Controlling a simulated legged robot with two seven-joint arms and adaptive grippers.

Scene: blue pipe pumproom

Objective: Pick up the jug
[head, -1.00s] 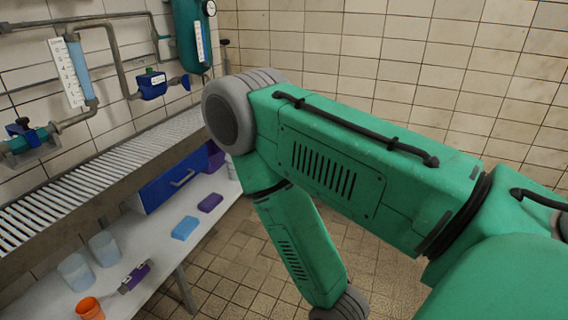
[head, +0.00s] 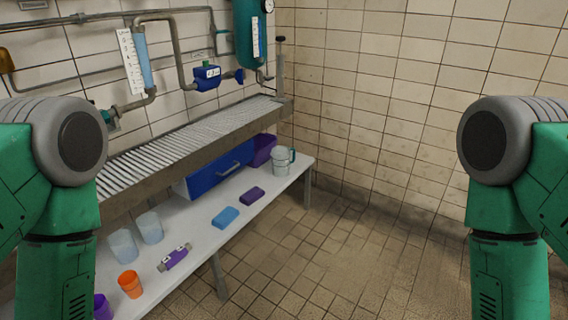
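The jug (head: 283,163) is a pale, see-through vessel with a dark green handle on its right side. It stands upright at the far right end of the white table, beside a purple bin. Both my green arms show at the left and right edges of the head view, bent downward. Their grippers are below the picture, so I cannot see them. Nothing touches the jug.
The white table (head: 200,218) holds two clear cups (head: 150,228), an orange cup (head: 130,284), a purple device (head: 174,257), a blue sponge (head: 225,217), a purple block (head: 252,195) and a blue drawer box (head: 222,172). A slatted metal shelf (head: 190,142) overhangs its back. Tiled floor at right is clear.

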